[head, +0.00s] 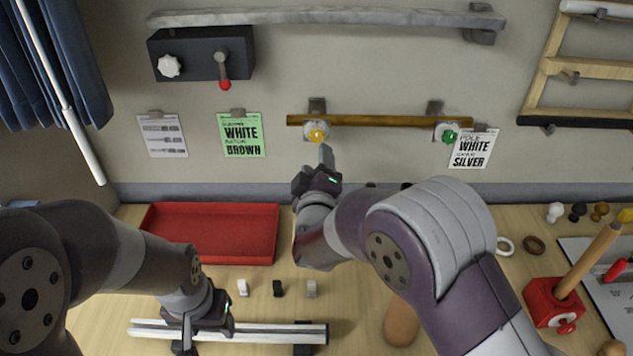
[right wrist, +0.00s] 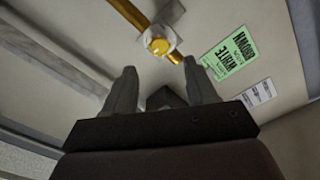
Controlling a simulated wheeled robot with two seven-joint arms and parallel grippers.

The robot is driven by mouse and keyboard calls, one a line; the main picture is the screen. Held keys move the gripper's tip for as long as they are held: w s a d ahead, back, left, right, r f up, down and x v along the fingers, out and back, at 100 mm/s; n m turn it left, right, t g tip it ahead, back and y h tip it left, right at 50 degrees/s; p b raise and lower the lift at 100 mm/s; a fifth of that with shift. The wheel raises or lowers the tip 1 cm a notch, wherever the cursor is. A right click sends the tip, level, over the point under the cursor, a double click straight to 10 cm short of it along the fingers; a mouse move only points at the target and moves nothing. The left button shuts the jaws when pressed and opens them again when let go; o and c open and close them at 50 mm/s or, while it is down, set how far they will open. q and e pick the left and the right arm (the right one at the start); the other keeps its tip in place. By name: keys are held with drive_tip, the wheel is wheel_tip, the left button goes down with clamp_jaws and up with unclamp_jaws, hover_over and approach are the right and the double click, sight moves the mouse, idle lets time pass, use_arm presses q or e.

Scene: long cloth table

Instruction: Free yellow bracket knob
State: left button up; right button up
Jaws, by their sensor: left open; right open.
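The yellow bracket knob (head: 317,132) sits on the left wall bracket, on the front of a brown rod (head: 385,121). In the right wrist view the yellow knob (right wrist: 159,46) shows beyond and above the fingertips. A green knob (head: 449,136) sits on the right bracket of the same rod. My right gripper (head: 326,156) is just below the yellow knob, pointing up at the wall. Its fingers (right wrist: 160,76) are open with nothing between them. My left gripper (head: 184,345) is low at the left by a white rail (head: 270,332); its fingers are partly hidden.
A red tray (head: 212,232) lies on the table at the left. Small white, black and grey pieces (head: 278,288) stand near the rail. A green card (head: 240,135) and white cards hang on the wall. A red block (head: 553,301) holding a wooden rod is at the right.

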drive_tip(key=s, duration=0.4)
drive_tip(key=shift+s+b, duration=0.2)
drive_tip(key=shift+b, duration=0.1)
drive_tip(key=s+a+f+m+g+y, duration=0.1)
drive_tip(key=s+f+m+g+y, duration=0.1)
drive_tip(key=s+f+g, duration=0.4)
drive_tip(key=s+f+m+g+y, duration=0.1)
drive_tip(key=s+f+m+g, duration=0.15)
drive_tip(key=f, duration=0.45)
drive_tip(key=s+d+m+g+h, duration=0.1)
drive_tip(key=s+d+m+g, duration=0.2)
drive_tip(key=s+d, duration=0.4)
drive_tip(key=s+d+f+m+g+h, duration=0.1)
drive_tip(key=s+d+g, duration=0.4)
drive_tip(key=d, duration=0.7)
drive_tip(key=shift+s+d+m+h, duration=0.15)
drive_tip(key=shift+s+m+h, duration=0.35)
drive_tip(key=shift+s+m, duration=0.7)
